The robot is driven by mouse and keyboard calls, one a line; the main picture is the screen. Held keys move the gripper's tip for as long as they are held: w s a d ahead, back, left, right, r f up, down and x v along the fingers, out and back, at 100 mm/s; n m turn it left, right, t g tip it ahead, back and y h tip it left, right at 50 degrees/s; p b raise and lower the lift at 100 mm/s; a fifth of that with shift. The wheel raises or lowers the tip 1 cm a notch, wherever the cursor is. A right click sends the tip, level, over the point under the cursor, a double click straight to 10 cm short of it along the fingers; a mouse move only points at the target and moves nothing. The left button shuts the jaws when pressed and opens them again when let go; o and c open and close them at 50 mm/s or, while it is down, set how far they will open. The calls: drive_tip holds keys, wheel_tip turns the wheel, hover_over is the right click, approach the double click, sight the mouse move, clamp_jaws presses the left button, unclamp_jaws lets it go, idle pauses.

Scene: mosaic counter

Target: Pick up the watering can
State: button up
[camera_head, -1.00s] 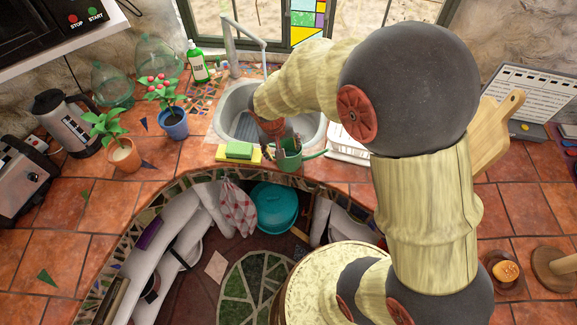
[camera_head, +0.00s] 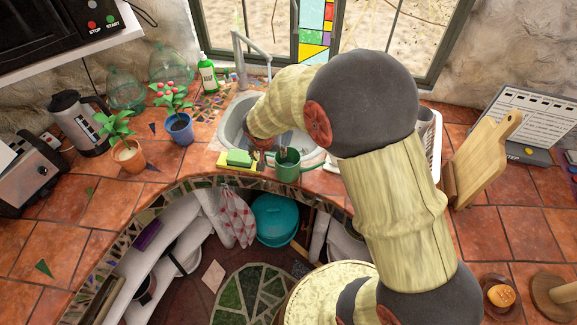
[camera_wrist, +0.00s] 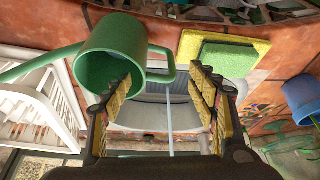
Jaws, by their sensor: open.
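The watering can (camera_head: 287,171) is green and stands upright at the front rim of the sink in the head view. In the wrist view the watering can (camera_wrist: 120,36) shows its open mouth, a spout reaching left and a looped handle on its right. My gripper (camera_wrist: 162,70) is open. Its left finger overlaps the can's mouth in the picture, and its right finger is beyond the handle, so the handle appears between the fingers. I cannot tell whether either finger touches the can. In the head view the arm partly hides the gripper.
A green sponge on a yellow cloth (camera_head: 238,158) lies just left of the can. The sink (camera_head: 226,122) is behind it, and a white dish rack (camera_wrist: 40,100) stands beside it. Potted plants stand further left, a cutting board (camera_head: 482,160) to the right.

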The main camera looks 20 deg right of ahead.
drive_tip(key=x, duration=0.4)
drive_tip(key=shift+f, duration=0.1)
drive_tip(key=shift+s, duration=0.1)
drive_tip(key=shift+c, duration=1.2)
drive_tip(key=c, duration=1.1)
drive_tip(key=shift+c, duration=0.3)
clamp_jaws()
